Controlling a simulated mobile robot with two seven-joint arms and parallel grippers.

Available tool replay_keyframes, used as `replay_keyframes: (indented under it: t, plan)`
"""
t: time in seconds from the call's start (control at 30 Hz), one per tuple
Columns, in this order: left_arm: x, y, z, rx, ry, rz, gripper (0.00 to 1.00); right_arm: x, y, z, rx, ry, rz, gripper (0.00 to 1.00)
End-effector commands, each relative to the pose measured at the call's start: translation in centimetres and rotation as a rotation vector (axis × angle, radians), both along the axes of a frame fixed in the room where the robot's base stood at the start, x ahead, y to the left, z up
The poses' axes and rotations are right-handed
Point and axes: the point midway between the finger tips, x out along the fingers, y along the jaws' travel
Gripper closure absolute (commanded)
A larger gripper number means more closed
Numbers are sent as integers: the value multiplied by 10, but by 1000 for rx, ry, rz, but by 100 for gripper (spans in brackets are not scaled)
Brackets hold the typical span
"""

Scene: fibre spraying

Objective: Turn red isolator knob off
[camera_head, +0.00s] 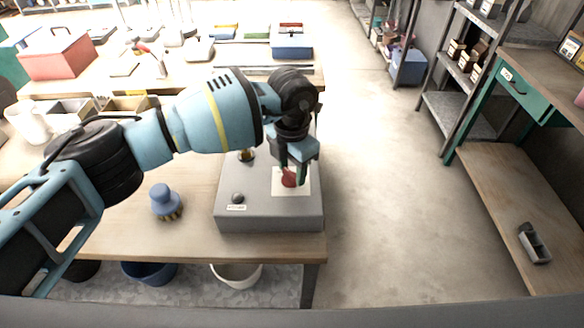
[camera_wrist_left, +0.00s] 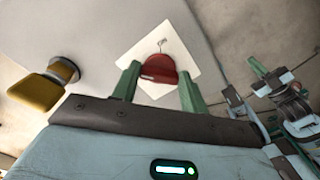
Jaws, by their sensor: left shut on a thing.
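The red isolator knob (camera_head: 289,178) sits on a white square plate (camera_head: 304,187) on top of a grey box (camera_head: 270,220) on the workbench. My left gripper (camera_head: 292,172) points down at it with its green fingers. In the left wrist view the fingers stand on either side of the red knob (camera_wrist_left: 159,68) and are shut on it. A small dark mark shows on the white plate (camera_wrist_left: 140,50) just beyond the knob. A part like my right gripper (camera_wrist_left: 270,78) shows small at the right edge of the left wrist view; its opening is unclear.
A yellow knob (camera_wrist_left: 36,92) and a small dark knob (camera_head: 238,198) are also on the box. A blue-topped brush (camera_head: 165,201) stands on the bench to the left. Bins stand below. The floor (camera_head: 385,200) right of the bench is clear.

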Motion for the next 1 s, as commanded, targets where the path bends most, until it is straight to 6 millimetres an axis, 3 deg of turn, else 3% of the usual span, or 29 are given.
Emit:
replay_keyframes:
  t: [0.47,0.5,0.67,1.0]
  plan:
    - [0,0,0,0,0,18,79,1,-1,2,0,-5,0,100]
    - [0,0,0,0,0,18,55,1,-1,2,0,-5,0,100]
    - [0,0,0,0,0,16,35,1,-1,2,0,-6,0,100]
    - [0,0,3,-1,-1,15,35,1,0,2,-1,-4,0,100]
